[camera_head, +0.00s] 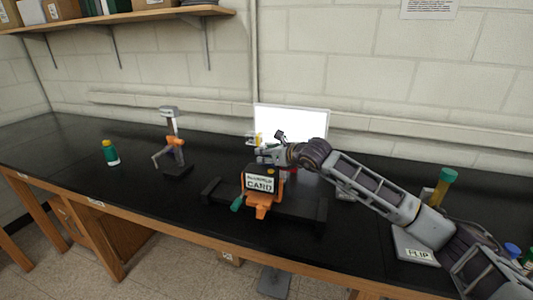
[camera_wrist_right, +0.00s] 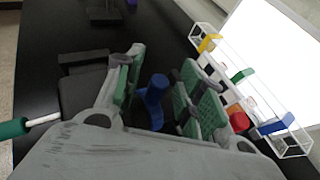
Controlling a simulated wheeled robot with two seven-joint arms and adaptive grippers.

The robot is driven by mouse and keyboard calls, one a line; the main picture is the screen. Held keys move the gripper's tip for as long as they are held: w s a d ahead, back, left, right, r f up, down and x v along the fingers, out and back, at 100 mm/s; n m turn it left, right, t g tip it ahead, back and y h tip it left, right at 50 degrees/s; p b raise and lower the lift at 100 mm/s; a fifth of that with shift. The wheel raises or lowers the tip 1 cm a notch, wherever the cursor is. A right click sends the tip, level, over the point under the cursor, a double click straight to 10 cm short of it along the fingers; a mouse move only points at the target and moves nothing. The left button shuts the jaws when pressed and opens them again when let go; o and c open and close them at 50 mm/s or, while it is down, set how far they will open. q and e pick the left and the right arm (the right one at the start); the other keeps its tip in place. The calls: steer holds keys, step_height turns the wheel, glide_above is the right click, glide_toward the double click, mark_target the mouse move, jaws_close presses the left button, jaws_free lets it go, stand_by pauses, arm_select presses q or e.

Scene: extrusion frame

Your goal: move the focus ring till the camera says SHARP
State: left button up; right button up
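An orange and black device (camera_head: 261,210) stands on the dark bench, with a white sign (camera_head: 260,183) on its front whose lower line reads CARD. My right gripper (camera_head: 268,158) is just above and behind the sign. In the right wrist view its two green-padded fingers (camera_wrist_right: 160,95) are spread. A blue knob-like part (camera_wrist_right: 153,103) shows between them, with gaps visible on both sides. I cannot tell whether it is the focus ring. No SHARP reading is legible. A green handle on a pale rod (camera_wrist_right: 14,128) shows at the left. My left gripper is not in view.
A bright white panel (camera_head: 290,121) stands behind the device. A grey and orange stand (camera_head: 172,142) and a green bottle (camera_head: 110,153) are at left. A FLIP plate (camera_head: 416,250) lies at right.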

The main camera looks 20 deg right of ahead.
steer(key=shift+w+a, duration=0.1)
steer(key=shift+w, duration=0.15)
steer(key=shift+f, duration=0.1)
jaws_close()
